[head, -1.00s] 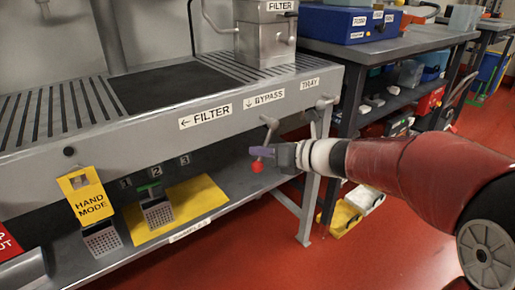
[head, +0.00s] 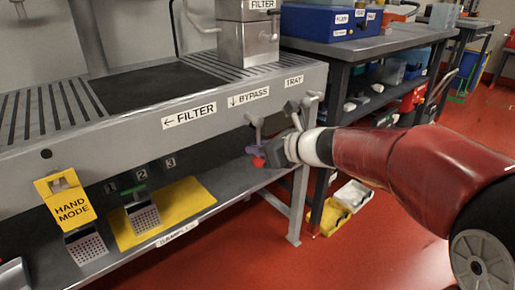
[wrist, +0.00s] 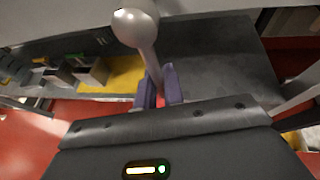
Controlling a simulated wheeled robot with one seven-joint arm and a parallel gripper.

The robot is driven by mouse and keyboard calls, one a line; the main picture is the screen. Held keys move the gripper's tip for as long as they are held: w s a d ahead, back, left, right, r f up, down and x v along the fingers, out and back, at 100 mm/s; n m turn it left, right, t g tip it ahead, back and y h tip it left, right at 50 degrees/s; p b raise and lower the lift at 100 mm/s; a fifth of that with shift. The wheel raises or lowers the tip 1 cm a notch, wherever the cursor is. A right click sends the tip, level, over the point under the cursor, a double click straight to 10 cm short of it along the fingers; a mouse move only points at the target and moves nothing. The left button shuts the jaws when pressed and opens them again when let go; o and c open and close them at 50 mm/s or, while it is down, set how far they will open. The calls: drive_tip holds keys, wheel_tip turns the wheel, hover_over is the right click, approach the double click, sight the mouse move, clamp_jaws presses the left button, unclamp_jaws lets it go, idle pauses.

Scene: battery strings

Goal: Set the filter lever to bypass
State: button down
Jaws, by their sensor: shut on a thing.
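The filter lever (head: 255,131) hangs from the front edge of the steel bench and points roughly straight down. Its red knob (head: 258,162) shows at the low end. The label with a left arrow reads FILTER (head: 189,115), and the label with a down arrow reads BYPASS (head: 248,97). My gripper (head: 259,151) has its purple fingers shut on the lever's lower part.
A second grey handle (head: 298,112) sits to the right by the TRAY label (head: 293,81), close above my gripper. A bench leg (head: 299,205) stands below my wrist. A yellow HAND MODE sign (head: 65,196) hangs at left. The red floor (head: 370,245) at right is clear.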

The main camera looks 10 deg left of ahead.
drive_tip(key=shift+d, duration=0.1)
drive_tip(key=c, duration=1.5)
unclamp_jaws()
drive_tip(key=v, duration=0.7)
drive_tip(key=shift+d+p, duration=0.3)
drive_tip(key=shift+p, duration=0.1)
drive_tip(key=shift+s+r, duration=0.1)
drive_tip(key=s+d+f+n+h+p, duration=0.1)
drive_tip(key=s+d+f+n+h, duration=0.1)
drive_tip(key=s+d+n+h, duration=0.3)
drive_tip(key=s+d+f+n+g+h+p, duration=0.1)
drive_tip(key=s+d+n+h, duration=0.5)
drive_tip(key=s+d+n, duration=0.8)
drive_tip(key=s+f+n+p, duration=0.1)
drive_tip(key=s+f+n, duration=0.1)
drive_tip(key=s+n, duration=0.1)
drive_tip(key=shift+n+h+p, duration=0.3)
drive_tip(key=shift+n, duration=0.6)
